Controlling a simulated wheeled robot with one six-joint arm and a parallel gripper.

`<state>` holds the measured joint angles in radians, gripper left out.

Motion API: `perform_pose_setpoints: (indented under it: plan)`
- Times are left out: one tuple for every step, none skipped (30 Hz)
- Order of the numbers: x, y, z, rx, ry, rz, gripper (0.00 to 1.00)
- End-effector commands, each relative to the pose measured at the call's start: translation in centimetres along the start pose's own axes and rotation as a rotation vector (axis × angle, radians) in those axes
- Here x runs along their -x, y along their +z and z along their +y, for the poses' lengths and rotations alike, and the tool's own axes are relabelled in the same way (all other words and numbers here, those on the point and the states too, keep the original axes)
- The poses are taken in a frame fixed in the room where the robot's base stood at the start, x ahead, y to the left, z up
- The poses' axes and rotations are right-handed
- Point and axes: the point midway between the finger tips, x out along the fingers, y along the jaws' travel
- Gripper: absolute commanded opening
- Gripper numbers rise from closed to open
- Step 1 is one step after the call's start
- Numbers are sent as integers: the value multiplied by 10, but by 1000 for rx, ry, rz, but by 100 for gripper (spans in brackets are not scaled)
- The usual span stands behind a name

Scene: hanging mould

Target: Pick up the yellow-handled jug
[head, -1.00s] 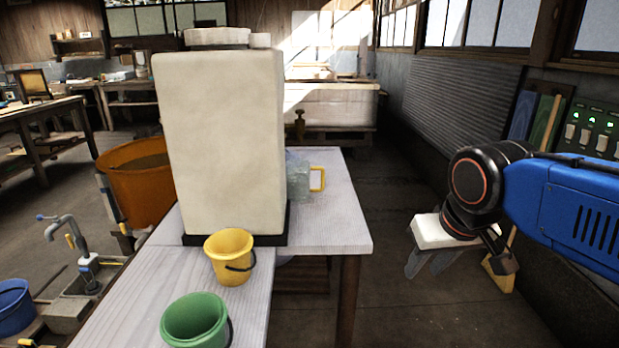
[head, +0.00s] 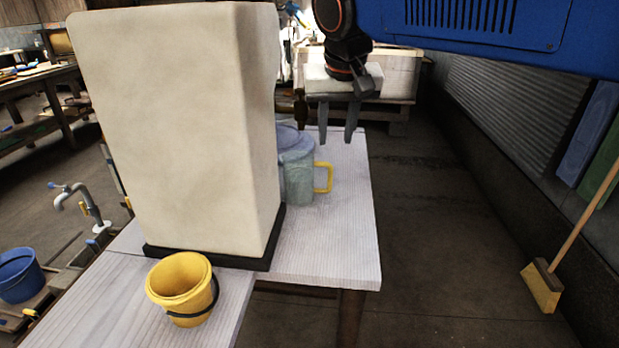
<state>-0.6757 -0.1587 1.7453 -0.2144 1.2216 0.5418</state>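The yellow-handled jug (head: 299,178) is pale green-grey, with its yellow handle (head: 329,178) pointing right. It stands upright on the white table (head: 340,240). A tall cream block (head: 180,130) on a black base hides its left side. A bluish rounded shape (head: 290,140) shows at or behind its top; I cannot tell if it is part of the jug. My gripper (head: 337,138) is open and empty, its two grey fingers pointing down. It appears above and slightly right of the jug, apart from it; its depth is unclear.
A yellow bucket (head: 182,292) stands on the table in front of the block. A tap (head: 80,208) and blue bucket (head: 18,276) are at left. A broom (head: 542,287) leans at right. The table right of the jug and the floor beyond are clear.

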Motion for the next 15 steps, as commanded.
perform_pose_setpoints:
  plan:
    - [-8, 1, 1, 0, 2, -3, 33]
    - [-13, 1, 1, 0, 2, -4, 33]
    - [-20, 1, 1, -1, 2, -3, 33]
    - [-26, 1, 1, -1, 2, -4, 33]
    - [-31, 1, 1, -1, 2, -4, 33]
    - [-38, 1, 2, -1, 2, -3, 33]
    - [-43, 1, 2, -1, 2, -3, 33]
    - [-49, 1, 2, -1, 2, -4, 33]
    - [-56, 1, 2, -1, 2, -3, 33]
    - [-61, 1, 2, -1, 2, -4, 33]
    - [-67, 1, 2, 0, 2, -3, 33]
    - [-74, 1, 2, 0, 2, -4, 33]
    - [-79, 1, 2, 0, 2, -4, 33]
    - [-84, 1, 1, 0, 1, -3, 33]
    - [-90, 1, 2, 0, 2, -3, 33]
